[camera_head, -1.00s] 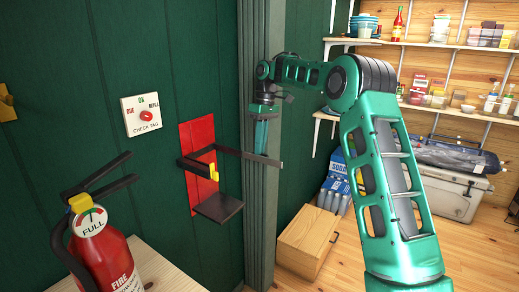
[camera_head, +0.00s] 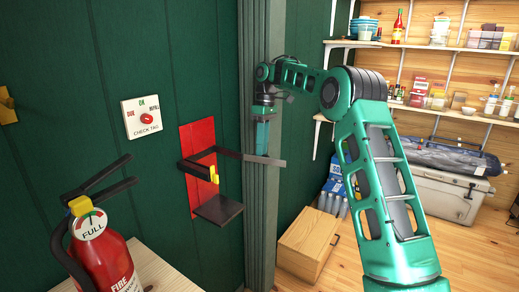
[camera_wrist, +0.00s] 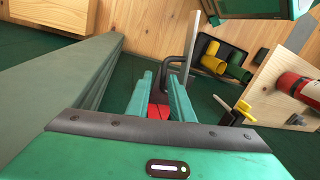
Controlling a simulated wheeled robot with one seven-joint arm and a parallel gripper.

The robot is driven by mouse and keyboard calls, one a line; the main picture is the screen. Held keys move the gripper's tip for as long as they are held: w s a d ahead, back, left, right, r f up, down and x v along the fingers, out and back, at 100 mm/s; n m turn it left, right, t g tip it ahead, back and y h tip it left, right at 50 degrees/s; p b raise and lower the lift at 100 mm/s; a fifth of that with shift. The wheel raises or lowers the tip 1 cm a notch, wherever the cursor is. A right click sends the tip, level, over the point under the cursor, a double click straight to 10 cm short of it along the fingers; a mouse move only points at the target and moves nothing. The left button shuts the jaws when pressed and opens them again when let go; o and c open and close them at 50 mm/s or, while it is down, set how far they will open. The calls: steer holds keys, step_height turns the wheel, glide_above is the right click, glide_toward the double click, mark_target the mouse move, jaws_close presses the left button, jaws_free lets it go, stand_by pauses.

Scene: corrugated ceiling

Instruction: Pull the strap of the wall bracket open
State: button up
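The wall bracket has a red back plate (camera_head: 197,140), a dark lower ledge (camera_head: 219,209) and a yellow clip (camera_head: 213,174) at its front. Its dark strap (camera_head: 258,159) stands swung out to the right, away from the clip. My gripper (camera_head: 262,148) points down at the strap's outer part; whether they touch is unclear.
A fire extinguisher (camera_head: 105,260) stands on a wooden top (camera_head: 163,271) at front left. A green post (camera_head: 257,220) rises behind my gripper. A wooden box (camera_head: 307,240) sits on the floor right of it.

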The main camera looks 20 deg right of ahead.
steer(key=shift+a, duration=0.25)
step_height(320, 180, up, 7)
steer(key=w+d, duration=0.1)
steer(key=shift+r, duration=0.2)
stand_by(0.4)
steer(key=shift+w+d, duration=0.1)
steer(key=shift+w, duration=0.05)
